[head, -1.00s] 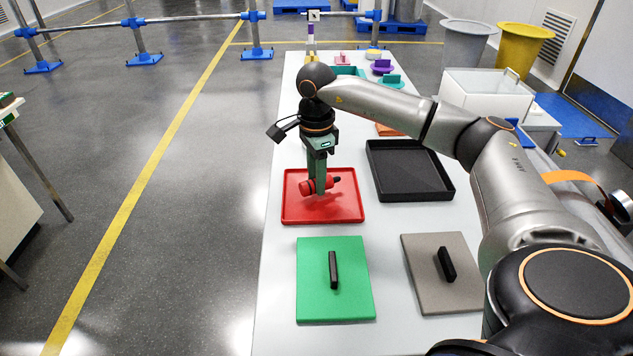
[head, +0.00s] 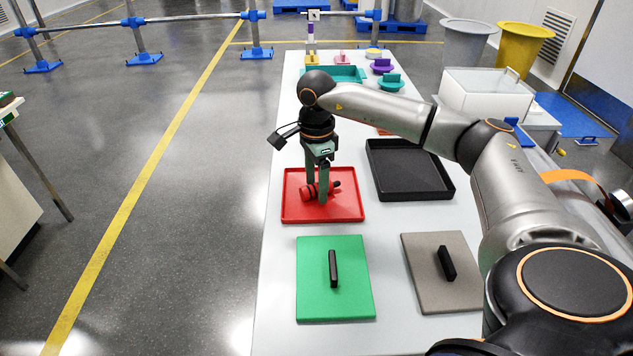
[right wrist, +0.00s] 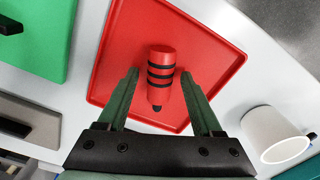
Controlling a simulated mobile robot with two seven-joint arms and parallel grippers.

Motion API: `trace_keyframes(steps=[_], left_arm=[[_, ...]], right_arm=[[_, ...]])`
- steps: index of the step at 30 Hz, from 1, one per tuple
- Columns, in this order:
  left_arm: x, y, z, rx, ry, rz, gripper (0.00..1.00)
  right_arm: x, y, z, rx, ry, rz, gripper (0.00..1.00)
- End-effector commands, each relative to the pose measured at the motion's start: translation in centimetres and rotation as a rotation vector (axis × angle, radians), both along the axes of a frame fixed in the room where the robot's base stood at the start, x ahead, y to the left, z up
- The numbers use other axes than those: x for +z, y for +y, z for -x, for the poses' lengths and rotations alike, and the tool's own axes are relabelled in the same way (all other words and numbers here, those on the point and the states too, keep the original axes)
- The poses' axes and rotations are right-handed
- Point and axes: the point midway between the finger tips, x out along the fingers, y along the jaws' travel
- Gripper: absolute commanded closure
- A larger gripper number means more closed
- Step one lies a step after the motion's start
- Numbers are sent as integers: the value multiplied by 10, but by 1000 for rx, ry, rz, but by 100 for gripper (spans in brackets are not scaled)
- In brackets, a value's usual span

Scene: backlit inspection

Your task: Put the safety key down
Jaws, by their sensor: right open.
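The safety key (head: 306,193) is a red cylinder, with black bands showing in the right wrist view (right wrist: 160,68). It lies on its side in the red tray (head: 345,211). My right gripper (head: 317,197) is over the tray, pointing down, with its green fingers parted on either side of the key. In the right wrist view the right gripper (right wrist: 159,77) shows a gap between each finger and the key. The fingers partly hide the key in the head view. My left gripper is not in view.
A black tray (head: 432,190) lies to the right of the red one. A green panel (head: 315,290) and a grey panel (head: 420,265), each with a black handle, lie nearer. A white cup-like object (right wrist: 275,135) stands beside the tray in the right wrist view.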

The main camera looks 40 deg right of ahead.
Motion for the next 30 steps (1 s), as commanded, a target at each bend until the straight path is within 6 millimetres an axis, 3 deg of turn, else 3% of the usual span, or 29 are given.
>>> trace_keyframes(steps=[5, 15, 21, 30], left_arm=[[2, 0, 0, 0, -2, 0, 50], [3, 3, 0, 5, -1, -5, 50], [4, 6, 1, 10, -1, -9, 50], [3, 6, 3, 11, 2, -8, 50]], right_arm=[[11, 0, -1, 0, -2, 0, 33], [81, 1, -1, 1, -5, -2, 33], [113, 1, 0, 1, -3, -1, 33], [124, 1, 0, 0, 0, 0, 33]])
